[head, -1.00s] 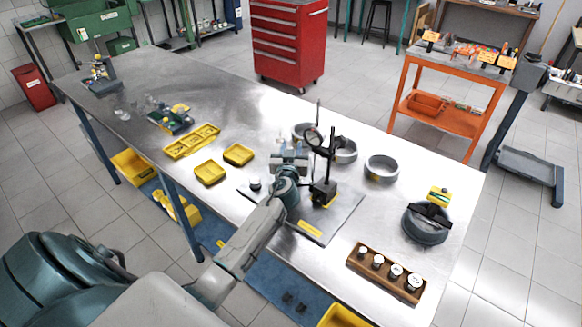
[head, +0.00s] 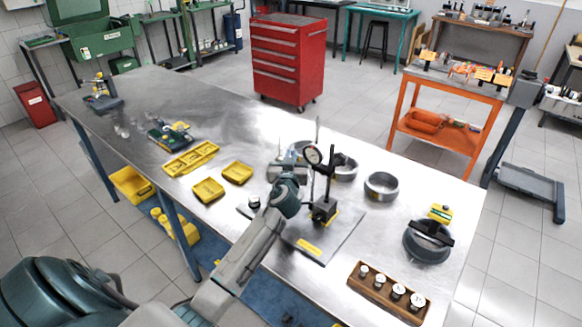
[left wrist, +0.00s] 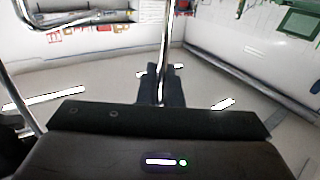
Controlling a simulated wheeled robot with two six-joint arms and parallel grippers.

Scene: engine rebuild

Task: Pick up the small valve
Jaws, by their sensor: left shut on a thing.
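My left gripper (head: 297,153) is over the middle of the steel table, behind the dial gauge stand as seen from the side of my arm. Its two dark fingertips (left wrist: 161,85) are shut on the small valve (left wrist: 165,45), whose thin shiny stem stands nearly upright between them in the left wrist view. In the head view the gripper's own wrist and the gauge hide most of the fingers, and only a thin upright piece of the valve (head: 317,128) shows. My right gripper is in neither view.
The dial gauge stand (head: 325,207) rises close beside my left gripper. Metal rings (head: 381,186) lie to its right. Yellow trays (head: 208,190) are on the left. A wooden block with several round pieces (head: 388,291) and a dark piston-like part (head: 427,243) are at the right.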

